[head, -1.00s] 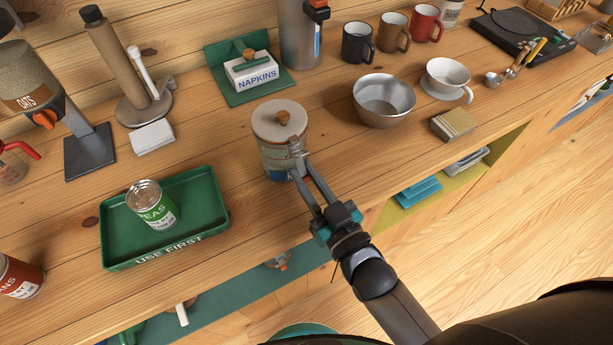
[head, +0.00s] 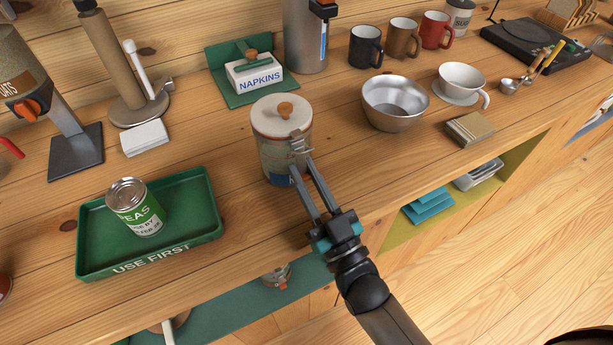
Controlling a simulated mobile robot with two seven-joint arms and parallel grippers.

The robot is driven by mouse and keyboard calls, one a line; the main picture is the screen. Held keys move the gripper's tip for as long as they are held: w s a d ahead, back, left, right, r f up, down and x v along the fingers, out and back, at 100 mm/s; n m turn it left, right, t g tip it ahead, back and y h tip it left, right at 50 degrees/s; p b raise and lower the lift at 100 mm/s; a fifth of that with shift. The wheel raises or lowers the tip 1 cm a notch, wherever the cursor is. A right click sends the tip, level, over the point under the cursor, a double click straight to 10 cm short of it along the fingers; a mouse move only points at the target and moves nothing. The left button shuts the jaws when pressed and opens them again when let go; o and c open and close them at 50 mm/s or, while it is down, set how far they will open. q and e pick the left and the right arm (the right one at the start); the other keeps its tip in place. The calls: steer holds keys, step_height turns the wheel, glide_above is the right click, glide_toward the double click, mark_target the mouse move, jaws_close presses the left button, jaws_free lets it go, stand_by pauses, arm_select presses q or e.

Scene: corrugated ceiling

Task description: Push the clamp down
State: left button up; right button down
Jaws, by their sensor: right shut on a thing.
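A glass jar (head: 273,152) with a pale round lid and a wooden knob stands upright on the wooden counter. A metal wire clamp (head: 299,143) is on the jar's front right side, near the lid's rim. My right gripper (head: 298,172) reaches the jar from the lower right, its two long grey fingers with their tips at the jar's front, just below the clamp. The fingers are shut on the clamp's lower part, though the tips partly hide the contact. The lid looks seated on the jar. My left gripper is not in the view.
A green tray (head: 92,262) with a can of peas (head: 137,208) stands to the left. The counter's front edge runs below the jar. Bare counter lies between tray and jar.

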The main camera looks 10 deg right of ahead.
steer(key=c, duration=0.8)
jaws_free()
steer(key=shift+o, duration=0.2)
steer(key=v, duration=1.5)
steer(key=shift+b, duration=0.35)
steer(key=shift+d, duration=0.1)
